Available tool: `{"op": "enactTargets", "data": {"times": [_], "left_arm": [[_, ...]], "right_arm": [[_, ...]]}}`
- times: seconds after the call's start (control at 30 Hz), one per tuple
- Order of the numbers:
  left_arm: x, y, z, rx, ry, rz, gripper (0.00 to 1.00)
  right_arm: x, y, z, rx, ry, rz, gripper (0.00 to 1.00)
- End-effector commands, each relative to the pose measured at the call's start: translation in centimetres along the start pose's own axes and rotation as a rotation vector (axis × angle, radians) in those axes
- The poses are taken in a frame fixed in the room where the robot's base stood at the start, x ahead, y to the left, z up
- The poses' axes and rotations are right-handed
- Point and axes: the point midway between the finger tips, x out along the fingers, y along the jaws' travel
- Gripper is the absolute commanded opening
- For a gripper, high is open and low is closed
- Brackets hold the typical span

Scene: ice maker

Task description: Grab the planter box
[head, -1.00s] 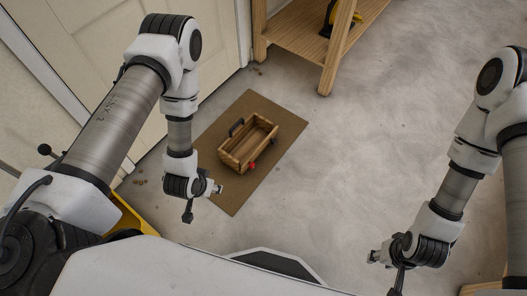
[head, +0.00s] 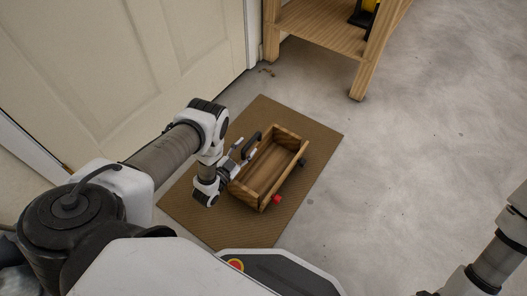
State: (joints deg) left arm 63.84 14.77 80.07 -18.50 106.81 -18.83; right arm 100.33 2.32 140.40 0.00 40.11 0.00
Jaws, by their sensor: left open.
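The wooden planter box (head: 262,188) is open-topped and empty. It sits upright on the brown mat (head: 316,138) in the middle of the head view. A black handle (head: 252,143) stands at its left side, and a dark piece shows at its right side. My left gripper (head: 239,153) is open at the box's left side, close to the handle. I cannot tell whether it touches the handle. My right gripper (head: 427,293) is nearly all cut off at the bottom edge, far right of the box.
A small red object (head: 277,198) is at the box's near right corner. A wooden shelf (head: 325,30) stands behind, with something yellow on it. A pale door (head: 120,70) is at the upper left. The concrete floor (head: 420,130) on the right is clear.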

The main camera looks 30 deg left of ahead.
Motion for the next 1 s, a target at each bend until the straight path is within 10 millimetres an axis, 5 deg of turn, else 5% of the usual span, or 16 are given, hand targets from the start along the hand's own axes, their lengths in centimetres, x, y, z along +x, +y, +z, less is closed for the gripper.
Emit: {"op": "enactTargets", "data": {"times": [0.07, 0.2, 0.4, 0.43, 0.57, 1.0], "left_arm": [[1.7, 0.3, 0.7, 0.0, 0.003, -0.001, 0.48], [3.6, 0.2, 0.3, 0.0, 0.0, 0.0, 0.48], [3.8, 0.1, 0.1, -0.001, -0.002, 0.001, 0.48], [3.8, 0.1, 0.1, -0.001, -0.002, 0.001, 0.44], [3.8, 0.1, 0.1, -0.001, -0.002, 0.001, 0.0], [3.9, 0.0, -0.2, -0.001, 0.002, -0.001, 0.0]], "right_arm": [[1.9, 0.0, 0.0, 0.0, 0.0, 0.0, 0.4], [2.5, 0.0, 0.0, 0.001, 0.0, 0.0, 0.4], [2.2, 0.0, -0.1, 0.002, 0.001, 0.0, 0.4], [2.2, 0.0, -0.1, 0.002, 0.001, 0.0, 0.4], [2.2, 0.0, 0.0, 0.002, 0.001, 0.0, 0.4], [2.1, 0.0, 0.0, 0.002, 0.001, 0.0, 0.4]]}}
